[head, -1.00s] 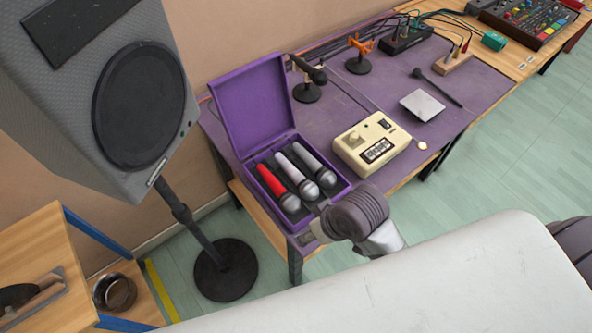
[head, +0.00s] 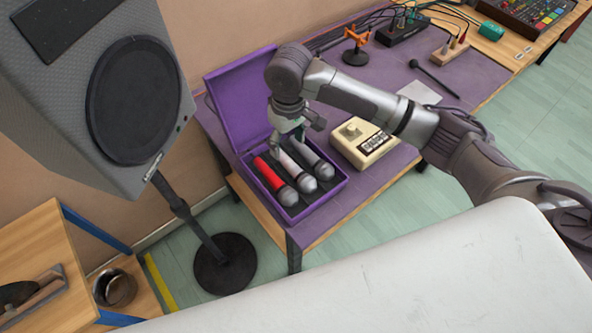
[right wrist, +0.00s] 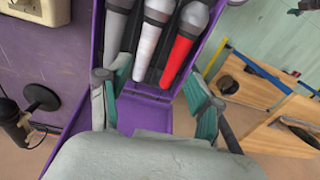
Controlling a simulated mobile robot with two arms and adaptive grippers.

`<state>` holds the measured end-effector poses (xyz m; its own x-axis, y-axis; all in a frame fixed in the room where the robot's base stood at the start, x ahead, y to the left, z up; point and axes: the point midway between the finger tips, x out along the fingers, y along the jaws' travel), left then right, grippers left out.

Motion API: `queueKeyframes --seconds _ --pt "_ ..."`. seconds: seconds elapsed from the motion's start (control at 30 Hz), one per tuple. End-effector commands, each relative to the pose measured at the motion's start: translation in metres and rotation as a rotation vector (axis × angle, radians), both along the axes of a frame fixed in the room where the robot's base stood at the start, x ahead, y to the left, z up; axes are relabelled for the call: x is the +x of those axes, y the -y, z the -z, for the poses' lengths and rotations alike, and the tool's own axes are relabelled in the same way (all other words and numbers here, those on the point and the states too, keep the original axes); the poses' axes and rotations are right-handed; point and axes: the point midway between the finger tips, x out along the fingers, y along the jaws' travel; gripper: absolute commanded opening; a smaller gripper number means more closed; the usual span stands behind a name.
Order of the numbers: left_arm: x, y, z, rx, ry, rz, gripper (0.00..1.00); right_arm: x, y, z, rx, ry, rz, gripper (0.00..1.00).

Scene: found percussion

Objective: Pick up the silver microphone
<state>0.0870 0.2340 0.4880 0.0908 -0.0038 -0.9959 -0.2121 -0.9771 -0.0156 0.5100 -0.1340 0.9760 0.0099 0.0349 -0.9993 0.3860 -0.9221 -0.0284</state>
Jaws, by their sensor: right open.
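The silver microphone (head: 318,165) lies at the right of an open purple case (head: 293,218), beside a white microphone (head: 296,174) in the middle and a red microphone (head: 272,176) at the left. In the right wrist view the silver microphone (right wrist: 116,28) is left of the white (right wrist: 149,42) and red (right wrist: 179,58) ones. My right gripper (head: 289,140) is open and empty above the case's hinge side, over the microphones' handle ends. In the right wrist view, its fingers (right wrist: 155,84) are spread either side of the white and red microphones. My left gripper is out of view.
The raised case lid (head: 232,100) stands behind the gripper. A cream box (head: 364,143) sits right of the case on the purple table cover. A large speaker (head: 110,90) on a stand is at the left. A white surface (head: 400,270) fills the foreground.

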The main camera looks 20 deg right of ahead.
Motion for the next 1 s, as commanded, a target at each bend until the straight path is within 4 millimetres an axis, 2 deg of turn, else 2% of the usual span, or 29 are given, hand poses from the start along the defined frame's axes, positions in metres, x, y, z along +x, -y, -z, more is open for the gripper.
queueKeyframes --seconds 0.1,0.2,0.6,0.87,1.0 --pt "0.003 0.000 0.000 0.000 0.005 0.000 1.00 0.012 0.014 -0.012 -0.030 -0.009 0.038 0.64" --pt "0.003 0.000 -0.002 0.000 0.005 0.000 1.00 0.015 0.017 -0.009 -0.037 -0.015 0.051 0.64" --pt "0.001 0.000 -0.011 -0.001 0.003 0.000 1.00 0.014 0.016 0.061 -0.035 -0.015 0.050 0.64" --pt "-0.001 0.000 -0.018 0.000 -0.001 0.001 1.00 0.013 0.016 0.079 -0.035 -0.015 0.049 0.64" --pt "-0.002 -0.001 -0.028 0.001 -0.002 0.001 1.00 0.010 0.016 0.101 -0.038 -0.016 0.048 0.64"
